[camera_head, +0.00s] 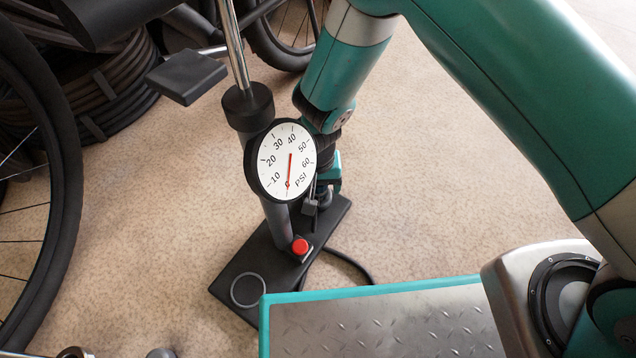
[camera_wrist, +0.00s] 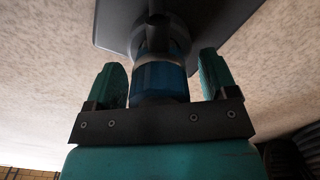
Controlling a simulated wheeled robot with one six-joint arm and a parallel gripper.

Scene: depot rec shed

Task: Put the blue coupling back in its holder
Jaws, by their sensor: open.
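The blue coupling (camera_wrist: 158,84) is between the two teal fingers of my gripper (camera_wrist: 163,68) in the wrist view. The fingers are apart, with a gap on each side of the coupling. A dark round neck is at the coupling's far end, in front of the pump's black base plate (camera_head: 240,262). I cannot tell whether this neck is the holder or whether the coupling is seated. In the head view my gripper is low behind the pump's gauge (camera_head: 286,160). The coupling is hidden there. A small dark bracket (camera_head: 311,207) shows beside my gripper.
The floor pump's barrel (camera_head: 277,222) with a red button (camera_head: 300,246) stands close by. A dark hose (camera_head: 350,264) curves over the floor. A bicycle wheel (camera_head: 65,180) is at the left, with stacked tyres (camera_head: 110,95) behind. Open floor lies to the right.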

